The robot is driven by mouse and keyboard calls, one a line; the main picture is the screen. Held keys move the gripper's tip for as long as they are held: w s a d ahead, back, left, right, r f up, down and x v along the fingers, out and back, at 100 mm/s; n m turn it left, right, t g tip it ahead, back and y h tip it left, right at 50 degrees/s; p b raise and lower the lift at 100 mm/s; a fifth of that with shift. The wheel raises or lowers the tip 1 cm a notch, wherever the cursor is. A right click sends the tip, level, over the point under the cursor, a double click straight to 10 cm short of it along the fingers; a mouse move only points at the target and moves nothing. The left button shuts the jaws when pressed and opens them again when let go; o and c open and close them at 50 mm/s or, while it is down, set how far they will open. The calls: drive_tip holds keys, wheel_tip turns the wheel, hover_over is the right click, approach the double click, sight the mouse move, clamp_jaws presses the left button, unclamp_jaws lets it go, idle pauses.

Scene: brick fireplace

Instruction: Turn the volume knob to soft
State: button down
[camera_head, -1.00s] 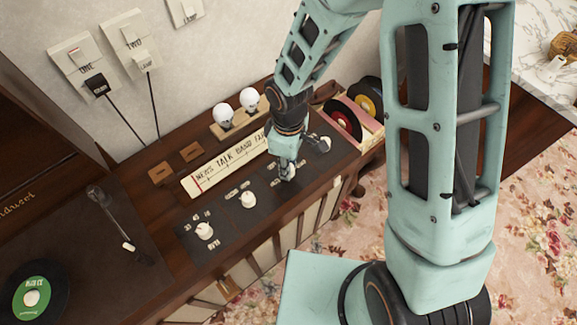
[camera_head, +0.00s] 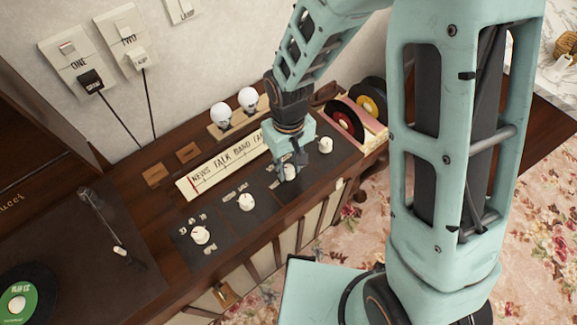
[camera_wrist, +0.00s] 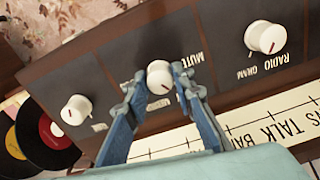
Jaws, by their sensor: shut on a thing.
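The held knob (camera_wrist: 159,75) is round and white with a short red mark. In the wrist view its mark points toward the lower right. A "MUTE" label (camera_wrist: 188,61) is printed to its upper right; a label just below it is too small to read. My gripper (camera_wrist: 159,85) has its two blue fingers on either side of this knob and is shut on it. In the head view my gripper (camera_head: 290,165) comes down from above over the knob (camera_head: 290,173), which is partly hidden by the fingers.
A white knob (camera_head: 326,145) stands to the right, and two more, (camera_head: 246,202) and (camera_head: 200,235), to the left. The station dial (camera_head: 225,165) and two bulbs (camera_head: 247,98) lie behind. Records (camera_head: 345,118) stand at the right end. A turntable arm (camera_head: 103,220) is at left.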

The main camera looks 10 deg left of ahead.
sight(288, 168)
idle(0.4)
drive_tip(key=c, duration=1.6)
unclamp_jaws()
wheel_tip(288, 168, up, 12)
drive_tip(key=shift+r, duration=0.1)
